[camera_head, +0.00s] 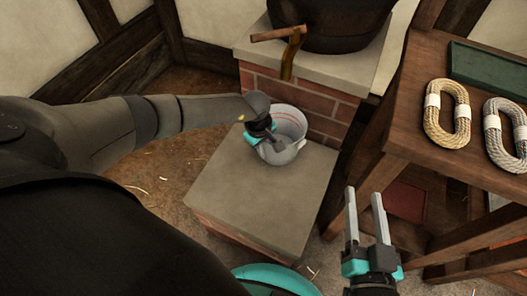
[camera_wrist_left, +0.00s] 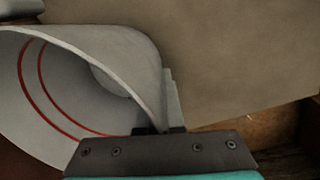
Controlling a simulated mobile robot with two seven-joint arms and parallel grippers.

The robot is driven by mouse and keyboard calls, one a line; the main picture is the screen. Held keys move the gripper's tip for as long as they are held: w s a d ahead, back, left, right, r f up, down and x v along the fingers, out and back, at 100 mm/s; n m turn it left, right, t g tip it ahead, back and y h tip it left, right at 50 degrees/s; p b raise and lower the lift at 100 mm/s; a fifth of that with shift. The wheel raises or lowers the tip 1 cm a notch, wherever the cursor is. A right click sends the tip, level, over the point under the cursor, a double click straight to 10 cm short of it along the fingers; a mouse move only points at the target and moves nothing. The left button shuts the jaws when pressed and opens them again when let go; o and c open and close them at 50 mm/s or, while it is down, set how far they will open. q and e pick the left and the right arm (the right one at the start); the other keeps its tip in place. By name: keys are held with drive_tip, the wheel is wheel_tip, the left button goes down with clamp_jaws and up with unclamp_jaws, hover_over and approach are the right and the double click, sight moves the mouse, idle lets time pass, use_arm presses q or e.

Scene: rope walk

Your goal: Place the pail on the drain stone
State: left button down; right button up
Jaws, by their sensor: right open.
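The pale grey pail (camera_head: 296,152) is upright at the back of the low stone slab, likely the drain stone (camera_head: 240,205), close to the brick base. I cannot tell whether its bottom touches the slab. My left gripper (camera_head: 272,141) is at the pail's near left rim. In the left wrist view the pail (camera_wrist_left: 75,85) shows red rings, and its wall runs between my close-set fingers (camera_wrist_left: 160,125); one finger is mostly hidden by the wall. My right gripper (camera_head: 363,215) is open and empty, right of the slab.
A wooden table (camera_head: 405,130) at right bears rope coils (camera_head: 446,113) and a green tray (camera_head: 490,72). The slab's front is clear.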

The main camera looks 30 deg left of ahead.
use_arm(q)
drive_tip(key=shift+w, duration=0.15)
use_arm(e)
drive_tip(key=shift+s+r+t, duration=0.2)
drive_tip(key=shift+t, duration=0.1)
use_arm(q)
drive_tip(key=shift+f, duration=0.1)
drive_tip(key=shift+f, duration=0.15)
drive_tip(key=c, duration=1.1)
unclamp_jaws()
drive_tip(key=shift+o, duration=0.2)
